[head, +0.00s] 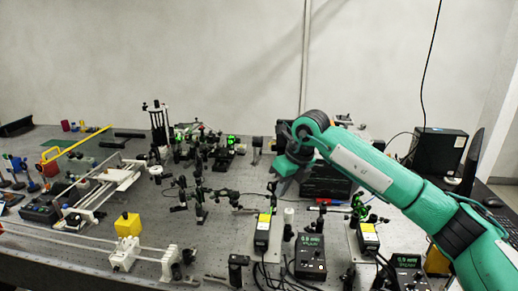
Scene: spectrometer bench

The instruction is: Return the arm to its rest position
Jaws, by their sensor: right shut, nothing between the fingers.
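My right arm, green with dark joint bands, comes in from the right edge in the head view. It reaches up and left over the bench. My left gripper is not in the view.
Optical mounts (200,200) crowd the bench's middle. A yellow cube (128,225) stands front left, near a white rail frame (110,180). Meters with displays (310,256) stand at the front. A black box (440,151) and a monitor (472,160) are at right.

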